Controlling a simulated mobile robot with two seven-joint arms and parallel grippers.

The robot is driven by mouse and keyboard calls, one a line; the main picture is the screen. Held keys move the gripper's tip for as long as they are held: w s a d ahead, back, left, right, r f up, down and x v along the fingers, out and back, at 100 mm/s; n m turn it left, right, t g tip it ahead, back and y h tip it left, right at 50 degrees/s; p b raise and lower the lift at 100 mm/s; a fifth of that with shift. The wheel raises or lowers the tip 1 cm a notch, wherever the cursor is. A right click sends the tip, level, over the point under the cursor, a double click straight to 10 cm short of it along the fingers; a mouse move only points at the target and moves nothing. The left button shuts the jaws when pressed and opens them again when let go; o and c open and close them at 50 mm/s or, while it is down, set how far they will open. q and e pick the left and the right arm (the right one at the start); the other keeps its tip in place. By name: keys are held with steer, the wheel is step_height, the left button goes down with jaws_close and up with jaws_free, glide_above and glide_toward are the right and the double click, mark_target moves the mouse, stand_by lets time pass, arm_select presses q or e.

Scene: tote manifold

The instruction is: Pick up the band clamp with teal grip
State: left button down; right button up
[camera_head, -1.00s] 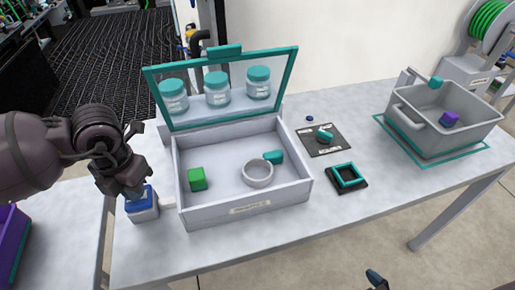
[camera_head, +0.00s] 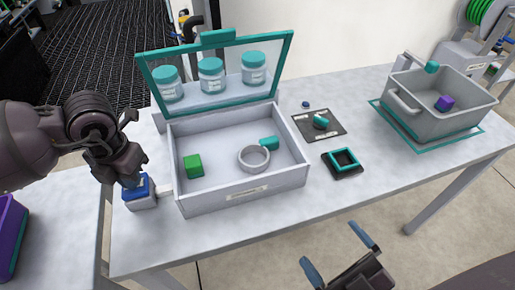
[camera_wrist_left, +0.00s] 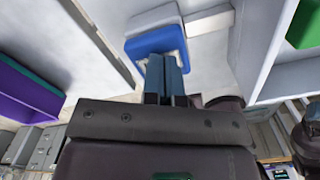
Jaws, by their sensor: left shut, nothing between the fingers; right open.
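The band clamp (camera_head: 243,163), a pale grey ring with a teal grip (camera_head: 268,143), lies on the floor of the open grey box (camera_head: 245,195), right of its middle. My left gripper (camera_head: 132,183) is shut and empty. Its fingertips are at the top of a blue-topped block (camera_head: 147,193) left of the box. In the left wrist view the shut fingers (camera_wrist_left: 165,72) point at that blue block (camera_wrist_left: 155,43); contact is hard to tell. My right gripper (camera_head: 337,253) is open and empty in front of the table, well away from the clamp.
The box's teal-framed clear lid (camera_head: 288,65) stands raised, with several jars showing at it. A green cube (camera_head: 193,166) lies inside the box. Right are a dark mat (camera_head: 333,132), a teal square frame (camera_head: 344,159) and a grey tote (camera_head: 440,118) with a purple block (camera_head: 444,103).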

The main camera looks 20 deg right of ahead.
steer(key=w+a+r+m+g, duration=0.1)
steer(key=w+a+r+g, duration=0.1)
steer(key=w+a+g, duration=0.2)
steer(key=w+a+r+m+g+y, duration=0.1)
steer(key=w+a+r+m+g, duration=0.1)
steer(key=w+a+g, duration=0.2)
steer(key=w+a+r+m+g+y, duration=0.1)
steer(key=w+a+g, duration=0.3)
steer(key=w+a, duration=0.5)
steer(key=shift+w+a+r+m+g, duration=0.1)
steer(key=shift+a+r+m, duration=0.2)
steer(key=shift+a, duration=0.25)
steer(key=shift+s+a+r+m+g, duration=0.15)
steer(key=shift+a+r, duration=0.15)
steer(key=shift+a, duration=0.3)
steer(key=shift+w+a+r+m+g, duration=0.15)
steer(key=shift+a+r+m, duration=0.15)
steer(key=shift+a, duration=0.25)
steer(key=w+d+m+g+h, duration=0.3)
steer(key=w+d+m+h, duration=0.2)
steer(key=d+m, duration=0.3)
step_height(320, 180, up, 4)
steer(key=m+g+h, duration=0.3)
steer(key=m, duration=0.6)
glide_above(253, 162)
step_height(253, 162, down, 11)
steer(key=shift+r, duration=0.1)
